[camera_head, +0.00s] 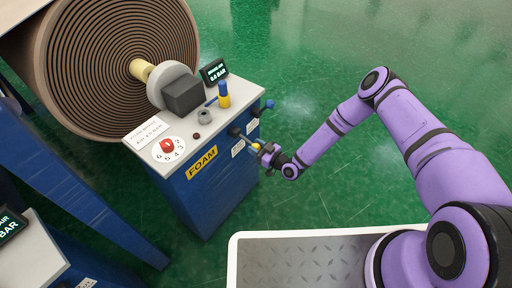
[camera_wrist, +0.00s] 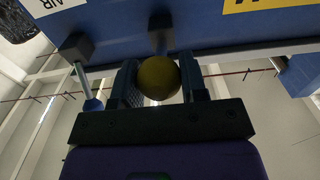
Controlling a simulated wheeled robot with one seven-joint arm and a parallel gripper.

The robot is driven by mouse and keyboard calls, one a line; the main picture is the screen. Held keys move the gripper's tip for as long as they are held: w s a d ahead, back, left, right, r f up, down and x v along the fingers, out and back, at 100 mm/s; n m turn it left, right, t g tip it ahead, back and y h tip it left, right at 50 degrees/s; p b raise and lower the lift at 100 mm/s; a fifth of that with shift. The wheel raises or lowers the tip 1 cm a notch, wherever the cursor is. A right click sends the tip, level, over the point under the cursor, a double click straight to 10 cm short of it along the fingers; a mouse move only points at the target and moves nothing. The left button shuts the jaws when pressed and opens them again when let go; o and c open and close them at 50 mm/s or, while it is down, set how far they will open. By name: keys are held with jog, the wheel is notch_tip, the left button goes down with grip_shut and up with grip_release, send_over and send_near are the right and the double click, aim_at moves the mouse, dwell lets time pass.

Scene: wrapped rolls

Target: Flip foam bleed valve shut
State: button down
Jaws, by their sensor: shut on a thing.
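The blue cabinet (camera_head: 215,185) carries a yellow FOAM label (camera_head: 202,162) on its front. The foam bleed valve's lever ends in a round yellow knob (camera_head: 256,147), sticking out from the cabinet's right part. In the wrist view the yellow knob (camera_wrist: 158,78) sits between my two dark fingers. My gripper (camera_head: 264,151) is shut on this knob; it also shows in the wrist view (camera_wrist: 160,88). The valve body behind the knob is a dark block (camera_wrist: 160,32), partly hidden. The lever's shaft is mostly hidden by the knob.
A second lever with a blue knob (camera_head: 269,104) is beside it, also in the wrist view (camera_wrist: 93,105). A large wound roll (camera_head: 80,60) stands behind. Green floor is clear to the right.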

aim_at(255, 145)
jog(key=shift+r+g+h, duration=0.8)
jog(key=shift+r+h, duration=0.3)
jog(key=shift+r, duration=0.3)
notch_tip(255, 145, up, 2)
jog(key=shift+w+a+r+g+h, duration=0.1)
jog(key=shift+a+r+g+h, duration=0.05)
jog(key=shift+g+h, duration=0.75)
jog(key=shift+w+a+r+g+h, duration=0.2)
jog(key=shift+r+g+h, duration=0.2)
jog(key=shift+r+h, duration=0.2)
jog(key=shift+w+a+r+g+h, duration=0.1)
jog(key=shift+a+r+g+h, duration=0.1)
jog(key=shift+r+g+h, duration=0.3)
jog(key=shift+w+a+r+g+h, duration=0.25)
jog(key=shift+a+r+g+h, duration=0.1)
jog(key=shift+r+h, duration=0.2)
jog(key=shift+w+a+r+g+h, duration=0.25)
jog(key=shift+r+g+h, duration=0.15)
jog(key=shift+h, duration=0.25)
jog(key=shift+w+a+r, duration=0.6)
jog(key=shift+a+r, duration=0.2)
jog(key=c, duration=0.7)
grip_release()
jog(key=shift+f, duration=0.1)
